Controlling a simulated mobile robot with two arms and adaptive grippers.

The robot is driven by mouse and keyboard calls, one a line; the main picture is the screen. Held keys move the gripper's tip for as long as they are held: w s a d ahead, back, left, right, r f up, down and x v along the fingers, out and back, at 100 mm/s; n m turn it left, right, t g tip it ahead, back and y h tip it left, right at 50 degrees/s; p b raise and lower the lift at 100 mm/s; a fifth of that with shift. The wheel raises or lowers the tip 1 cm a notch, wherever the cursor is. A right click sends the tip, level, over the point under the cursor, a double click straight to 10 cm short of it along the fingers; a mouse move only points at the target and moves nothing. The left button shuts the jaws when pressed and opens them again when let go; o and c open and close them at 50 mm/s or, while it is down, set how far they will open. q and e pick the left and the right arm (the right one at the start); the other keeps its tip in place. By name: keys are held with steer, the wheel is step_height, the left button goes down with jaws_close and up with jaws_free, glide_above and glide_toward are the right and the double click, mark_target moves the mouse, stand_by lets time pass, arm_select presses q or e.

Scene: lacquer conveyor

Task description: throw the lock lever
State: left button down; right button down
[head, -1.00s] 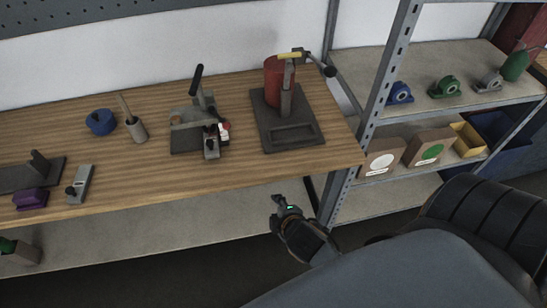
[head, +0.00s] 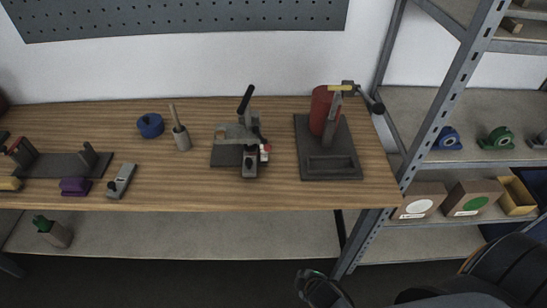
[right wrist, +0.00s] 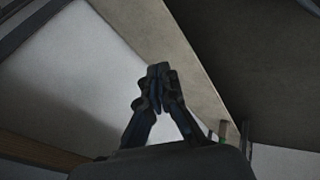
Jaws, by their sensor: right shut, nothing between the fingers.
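A grey clamp fixture (head: 229,153) stands on the wooden bench, with a black-handled lever (head: 246,98) rising up and tilted slightly right. A small red and white part (head: 265,151) sits at its right front. I cannot tell for sure whether this lever is the lock lever. My right gripper (head: 306,279) is low in front of the bench, apart from both. In the right wrist view its fingers (right wrist: 158,75) are shut and empty.
On the bench (head: 200,198) to the left are a blue round part (head: 150,125), a grey cup with a stick (head: 181,138), a purple block (head: 75,186) and a grey tool (head: 120,181). A metal shelf post (head: 440,125) stands right of the bench.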

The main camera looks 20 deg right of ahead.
mark_target(262, 139)
steer(key=s+f+m+g, duration=0.4)
steer(key=s+f+m, duration=0.3)
steer(key=s+f, duration=0.8)
steer(key=w+r+n+t, duration=0.2)
steer(key=w+r, duration=0.6)
steer(key=r, duration=0.6)
steer(key=w+r+n+t, duration=0.3)
steer(key=w+r+t, duration=0.2)
steer(key=r, duration=0.9)
steer(key=w+r+n+t+y+p, duration=0.1)
steer(key=w+r+n+t, duration=0.2)
steer(key=w+r, duration=0.9)
steer(key=shift+a+r+t, duration=0.2)
steer(key=shift+r, duration=0.6)
steer(key=shift+a+r+t, duration=0.15)
steer(key=shift+r+t, duration=0.05)
steer(key=shift+r, duration=0.55)
steer(key=w+a+r+n+t+y, duration=0.2)
steer(key=a+r+n+t+y, duration=0.2)
steer(key=r+n, duration=0.3)
steer(key=w+a+n+p, duration=0.1)
steer(key=w+a+p, duration=0.15)
steer(key=w, duration=0.75)
steer(key=shift+t, duration=0.3)
steer(key=shift+s+d+f+p, duration=0.15)
steer(key=shift+d+p, duration=0.4)
steer(key=shift+d, duration=0.5)
steer(key=shift+s+d+p, duration=0.1)
steer(key=shift+d+p, duration=0.4)
steer(key=shift+d, duration=0.55)
